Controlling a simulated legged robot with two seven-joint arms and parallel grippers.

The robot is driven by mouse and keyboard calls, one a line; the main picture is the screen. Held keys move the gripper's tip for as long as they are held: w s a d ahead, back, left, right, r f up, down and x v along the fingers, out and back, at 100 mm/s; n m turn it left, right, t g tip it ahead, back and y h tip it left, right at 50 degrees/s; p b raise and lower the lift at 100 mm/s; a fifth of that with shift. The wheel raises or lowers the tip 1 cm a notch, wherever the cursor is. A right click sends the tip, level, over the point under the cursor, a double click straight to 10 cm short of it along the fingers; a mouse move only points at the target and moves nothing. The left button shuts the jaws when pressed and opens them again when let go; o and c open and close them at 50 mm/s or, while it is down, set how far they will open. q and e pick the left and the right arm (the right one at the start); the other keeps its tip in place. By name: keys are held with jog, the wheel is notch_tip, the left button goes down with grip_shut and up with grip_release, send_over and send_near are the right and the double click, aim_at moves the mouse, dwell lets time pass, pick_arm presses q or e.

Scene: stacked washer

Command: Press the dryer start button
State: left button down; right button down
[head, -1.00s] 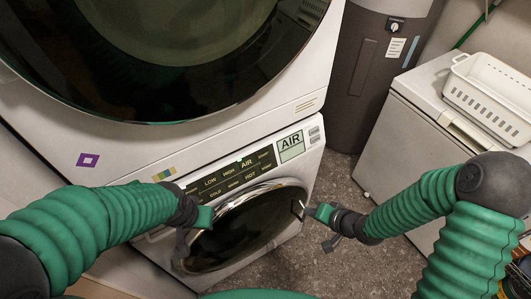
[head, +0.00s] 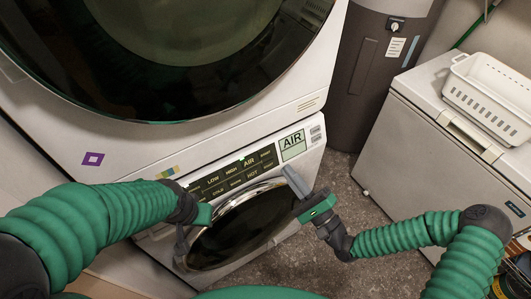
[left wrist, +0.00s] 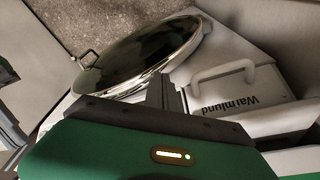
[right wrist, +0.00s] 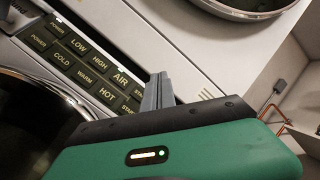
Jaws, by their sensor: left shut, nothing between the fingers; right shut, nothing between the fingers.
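The black control panel (head: 232,172) is on the white lower unit (head: 311,165), above its round door (head: 240,228). In the right wrist view the panel (right wrist: 75,58) has two rows: POWER, LOW, HIGH, AIR above and POWER, COLD, WARM, HOT below, each ending in a START button, partly hidden beside my fingers. My right gripper (head: 291,178) is shut and empty, its fingers pointing at the panel's right end; its fingers (right wrist: 158,85) also show close to the START buttons. Contact cannot be told. My left gripper (head: 181,245) is shut and empty by the door's left side.
The upper unit's large dark door (head: 170,50) is above. A grey tank (head: 370,70) and a white chest (head: 430,140) with a white basket (head: 490,95) stand right. Speckled floor (head: 350,190) is open between.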

aim_at(265, 153)
jog(key=w+a+f+b, duration=0.3)
jog(key=w+a, duration=0.1)
jog(key=w, duration=0.2)
jog(key=shift+w+a+f+b, duration=0.2)
jog(key=shift+a+f+b, duration=0.1)
jog(key=shift+b, duration=0.1)
dwell(1.8)
jog(key=shift+w+a, duration=0.25)
